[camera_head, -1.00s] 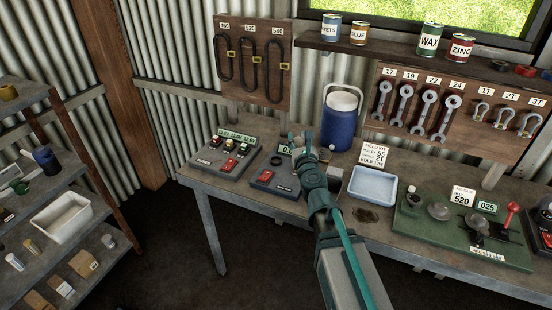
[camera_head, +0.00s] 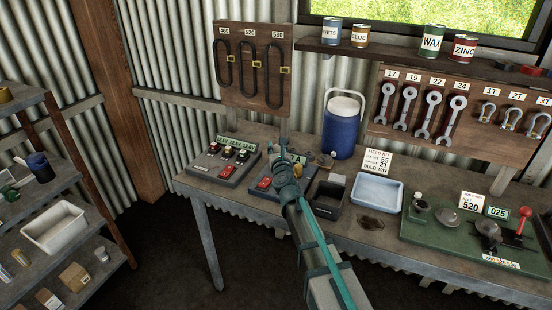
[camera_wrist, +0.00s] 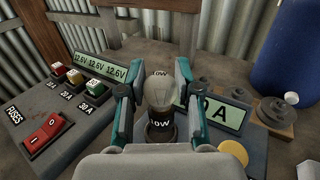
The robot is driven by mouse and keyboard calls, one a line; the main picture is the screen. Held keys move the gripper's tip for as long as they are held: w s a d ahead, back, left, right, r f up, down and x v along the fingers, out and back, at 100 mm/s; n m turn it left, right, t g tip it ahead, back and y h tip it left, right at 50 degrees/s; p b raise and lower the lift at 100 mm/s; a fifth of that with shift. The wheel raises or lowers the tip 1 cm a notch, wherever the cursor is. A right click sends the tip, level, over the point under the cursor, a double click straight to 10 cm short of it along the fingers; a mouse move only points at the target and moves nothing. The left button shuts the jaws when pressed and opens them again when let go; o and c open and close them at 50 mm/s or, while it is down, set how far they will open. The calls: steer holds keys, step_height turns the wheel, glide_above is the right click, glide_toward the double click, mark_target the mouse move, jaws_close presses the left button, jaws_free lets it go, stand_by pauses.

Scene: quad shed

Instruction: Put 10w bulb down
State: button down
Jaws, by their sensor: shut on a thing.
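The 10w bulb (camera_wrist: 160,92) is a clear glass bulb between my fingers in the wrist view, with a dark lower part marked 10W. My gripper (camera_wrist: 157,85) is shut on it, with one finger on each side. In the head view my gripper (camera_head: 284,150) is over the device with the red switch (camera_head: 264,183), and the bulb cannot be made out there. The wrist view shows this device's display (camera_wrist: 222,115) reading A just right of the bulb.
The fuse box (camera_head: 225,163) with its 12.6V display stands to the left. A black open bin (camera_head: 328,200), a blue tray (camera_head: 398,194) and a white-lidded blue jug (camera_head: 342,127) are to the right. A field kit card (camera_head: 378,162) stands behind the tray.

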steer(key=shift+w+a+f+b, duration=0.15)
steer(key=shift+f+b, duration=0.4)
steer(key=shift+f, duration=0.4)
steer(key=shift+w+f+b, duration=0.1)
steer(key=shift+f+b, duration=0.4)
steer(key=shift+f, duration=0.4)
steer(key=shift+f, duration=0.1)
steer(key=shift+f, duration=0.15)
steer(key=c, duration=0.8)
jaws_free()
steer(key=shift+r, duration=0.3)
steer(key=b+v, duration=0.1)
steer(key=v, duration=1.1)
